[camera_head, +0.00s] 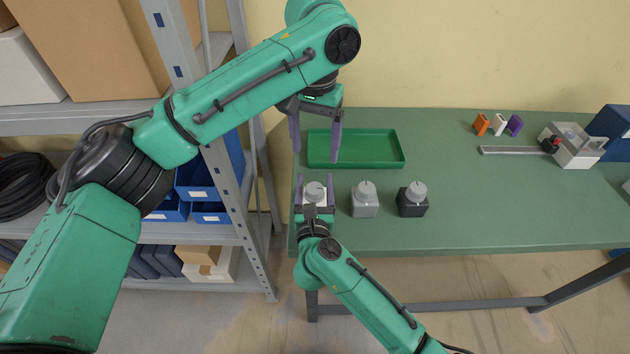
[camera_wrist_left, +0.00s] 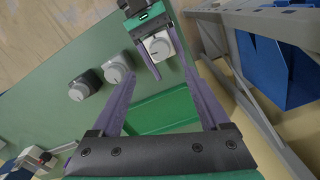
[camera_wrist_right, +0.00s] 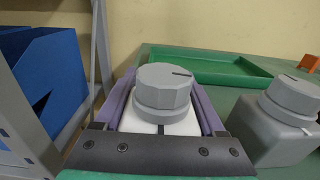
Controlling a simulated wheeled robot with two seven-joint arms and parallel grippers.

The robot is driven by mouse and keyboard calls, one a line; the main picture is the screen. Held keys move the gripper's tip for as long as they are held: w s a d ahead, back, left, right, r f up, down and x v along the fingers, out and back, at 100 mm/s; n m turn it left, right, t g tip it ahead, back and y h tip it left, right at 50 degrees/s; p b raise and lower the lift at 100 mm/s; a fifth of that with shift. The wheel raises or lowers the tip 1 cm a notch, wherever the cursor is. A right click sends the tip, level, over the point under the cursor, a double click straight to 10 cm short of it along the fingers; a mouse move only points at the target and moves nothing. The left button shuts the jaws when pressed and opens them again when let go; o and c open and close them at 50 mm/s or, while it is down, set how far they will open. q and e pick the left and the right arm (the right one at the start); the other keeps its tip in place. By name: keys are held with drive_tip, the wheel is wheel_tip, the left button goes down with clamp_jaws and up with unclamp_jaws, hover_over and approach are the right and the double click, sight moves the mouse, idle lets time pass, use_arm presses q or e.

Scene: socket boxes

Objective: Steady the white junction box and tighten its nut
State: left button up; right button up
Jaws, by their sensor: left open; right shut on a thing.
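The white junction box (camera_head: 322,199) stands upright at the left end of the green table, with a grey nut (camera_head: 314,190) on top. My right gripper (camera_head: 315,192) is shut on the white box, one finger on each side. The right wrist view shows the box body (camera_wrist_right: 160,125) between the fingers and the faceted nut (camera_wrist_right: 166,88) above, with a dark line on its top. My left gripper (camera_head: 315,150) is open and empty, above the table's left end and behind the white box. In the left wrist view the box (camera_wrist_left: 158,47) lies beyond the open fingers.
A grey box (camera_head: 365,203) and a black box (camera_head: 411,206), each with a grey nut, stand right of the white one. A green tray (camera_head: 390,160) lies behind them. A grey fixture (camera_head: 570,150) and small coloured blocks are farther right. A metal shelf (camera_head: 235,175) stands left.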

sight(316, 189)
use_arm(q)
wheel_tip(316, 189, down, 11)
drive_tip(key=shift+r, duration=0.15)
clamp_jaws()
drive_tip(key=shift+m, duration=0.4)
drive_tip(key=m, duration=0.3)
drive_tip(key=shift+d, duration=0.1)
drive_tip(key=m, duration=0.9)
drive_tip(key=shift+s, duration=0.1)
drive_tip(key=shift+m, duration=1.6)
use_arm(e)
drive_tip(key=shift+f, duration=0.1)
use_arm(q)
drive_tip(key=shift+s, duration=0.1)
